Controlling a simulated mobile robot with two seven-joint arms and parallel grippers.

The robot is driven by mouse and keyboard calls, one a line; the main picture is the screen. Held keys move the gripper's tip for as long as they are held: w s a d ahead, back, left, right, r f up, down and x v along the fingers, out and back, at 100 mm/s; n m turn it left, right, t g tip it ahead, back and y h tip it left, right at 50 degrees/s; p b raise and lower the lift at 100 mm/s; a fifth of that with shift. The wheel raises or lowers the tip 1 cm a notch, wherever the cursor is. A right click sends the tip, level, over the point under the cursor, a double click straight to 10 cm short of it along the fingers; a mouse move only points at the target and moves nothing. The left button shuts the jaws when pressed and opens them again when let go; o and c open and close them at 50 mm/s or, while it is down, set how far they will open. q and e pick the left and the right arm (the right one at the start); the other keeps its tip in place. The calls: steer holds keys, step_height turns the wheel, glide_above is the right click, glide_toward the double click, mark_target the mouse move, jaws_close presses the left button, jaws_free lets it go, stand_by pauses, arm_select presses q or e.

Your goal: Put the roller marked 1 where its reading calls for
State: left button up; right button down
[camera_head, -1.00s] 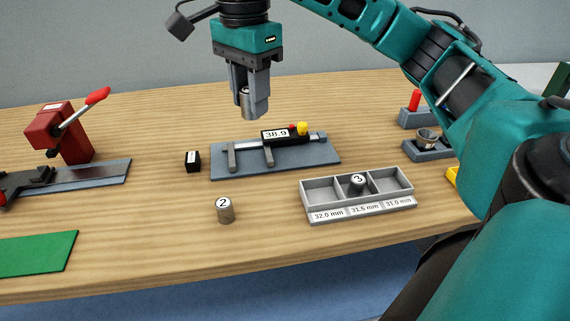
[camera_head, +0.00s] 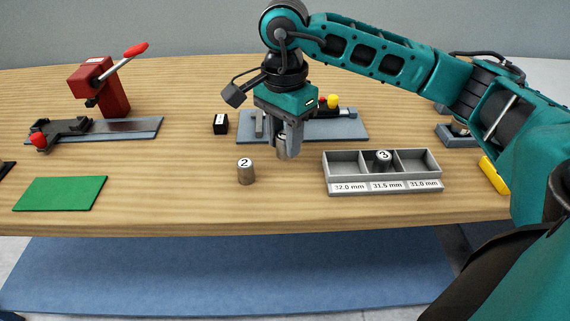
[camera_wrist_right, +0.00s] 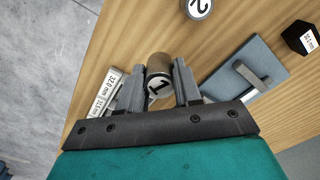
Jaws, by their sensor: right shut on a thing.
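My right gripper (camera_head: 285,153) is shut on the roller marked 1 (camera_wrist_right: 160,72), a metal cylinder whose label shows between the fingers in the right wrist view. In the head view the roller (camera_head: 281,146) is mostly hidden by the fingers. It is held above the table, in front of the caliper's grey base (camera_head: 352,128). The grey sorting tray (camera_head: 330,169) stands to the right, its compartments labelled 32.0 mm, 31.5 mm and 31.0 mm. The roller marked 3 (camera_head: 382,161) stands in the middle compartment, 31.5 mm. The caliper's display is hidden behind my gripper. My left gripper is not in view.
The roller marked 2 (camera_head: 246,173) stands on the table left of my gripper. A small black block (camera_head: 220,124) is beside the caliper base. A red press (camera_head: 104,88) and a green mat (camera_head: 60,193) are at the left. A yellow object (camera_head: 494,175) lies right of the tray.

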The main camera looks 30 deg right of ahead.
mark_target(285, 178)
steer(key=shift+f, duration=3)
steer(key=shift+f+b, duration=0.15)
steer(key=shift+b, duration=0.15)
steer(key=shift+f, duration=0.15)
steer(key=c, duration=0.8)
jaws_free()
steer(key=shift+r, duration=0.35)
step_height(285, 178, up, 12)
steer(key=shift+f+p, duration=0.1)
steer(key=shift+p, duration=0.45)
